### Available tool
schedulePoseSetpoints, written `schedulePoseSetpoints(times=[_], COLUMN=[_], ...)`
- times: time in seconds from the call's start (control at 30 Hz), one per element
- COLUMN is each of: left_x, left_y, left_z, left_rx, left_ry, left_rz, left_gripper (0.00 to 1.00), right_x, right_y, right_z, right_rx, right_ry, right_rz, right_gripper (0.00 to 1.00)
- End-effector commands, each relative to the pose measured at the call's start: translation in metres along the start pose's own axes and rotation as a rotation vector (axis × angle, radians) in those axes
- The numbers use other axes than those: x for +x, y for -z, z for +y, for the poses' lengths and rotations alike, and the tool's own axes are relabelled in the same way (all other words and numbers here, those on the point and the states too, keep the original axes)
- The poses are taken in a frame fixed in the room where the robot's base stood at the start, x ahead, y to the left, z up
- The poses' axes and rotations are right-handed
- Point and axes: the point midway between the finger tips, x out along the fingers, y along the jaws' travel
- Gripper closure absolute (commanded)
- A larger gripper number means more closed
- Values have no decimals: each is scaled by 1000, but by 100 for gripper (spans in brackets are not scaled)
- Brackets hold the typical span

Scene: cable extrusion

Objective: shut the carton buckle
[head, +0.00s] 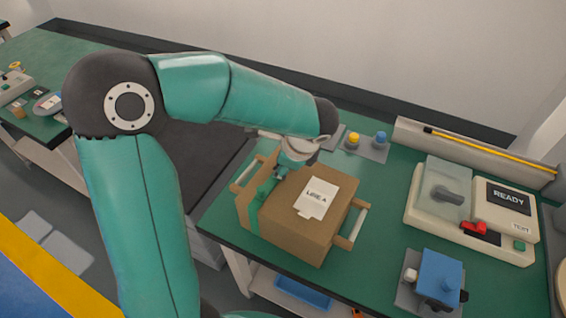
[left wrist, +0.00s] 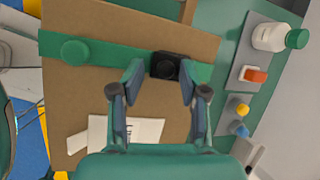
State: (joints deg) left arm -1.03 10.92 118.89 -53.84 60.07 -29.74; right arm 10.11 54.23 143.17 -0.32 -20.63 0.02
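The brown carton (head: 300,235) stands on the green bench with a white "LINE A" label on top. A green strap (head: 262,200) runs over one side of it. In the left wrist view the strap (left wrist: 110,54) crosses the carton, with a green round knob (left wrist: 74,51) on it and the black buckle (left wrist: 165,66) farther along. My left gripper (left wrist: 161,75) is open over the carton, its fingertips either side of the buckle, with a visible gap on the left. In the head view this gripper (head: 281,174) hides the buckle. My right gripper is not in view.
A tester (head: 470,215) with a clear cover, red switch and "READY" display stands to the right. A blue device (head: 438,275) is at the front right. Yellow and blue knobs (head: 353,139) sit behind the carton. In the wrist view a white bottle (left wrist: 270,38) is nearby.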

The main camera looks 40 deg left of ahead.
Motion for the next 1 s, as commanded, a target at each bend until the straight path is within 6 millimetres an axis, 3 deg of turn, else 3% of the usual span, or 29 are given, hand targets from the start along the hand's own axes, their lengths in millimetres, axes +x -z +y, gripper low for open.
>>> schedulePoseSetpoints(times=[0.27, 0.8, 1.0], left_x=[-9, -102, -118], left_y=[0, 2, 1], left_z=[-2, -1, -1], left_rx=[-2, 0, 1], left_ry=[7, 4, 1], left_rz=[1, 2, 0], left_gripper=[57, 57, 57], right_x=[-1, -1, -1], right_y=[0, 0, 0], right_z=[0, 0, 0], right_rx=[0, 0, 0], right_ry=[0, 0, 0], right_rz=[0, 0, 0], right_gripper=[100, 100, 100])
